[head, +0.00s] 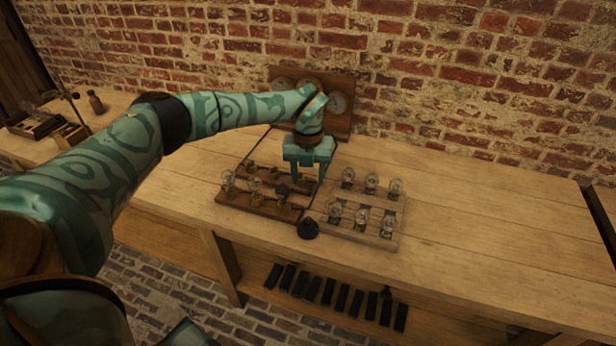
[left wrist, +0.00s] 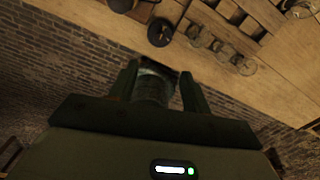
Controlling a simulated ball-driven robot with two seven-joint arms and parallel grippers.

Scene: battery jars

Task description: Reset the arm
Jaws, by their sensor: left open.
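My left arm reaches in from the left in the head view. Its teal gripper (head: 309,178) is open and points down over the back right part of a dark wooden board (head: 240,204). In the left wrist view the two fingers (left wrist: 159,88) stand apart. A rounded greyish shape (left wrist: 153,86) shows between them; I cannot tell what it is or whether a finger touches it. No object is clearly visible between the fingers in the head view. My right gripper is in neither view.
A pale rack (head: 385,241) holds several glass jars right of the board. A black round object (head: 307,229) sits at the table's front edge. A gauge panel (head: 340,103) stands behind. Dark blocks (head: 328,291) line the lower shelf. The tabletop (head: 480,235) is clear at right.

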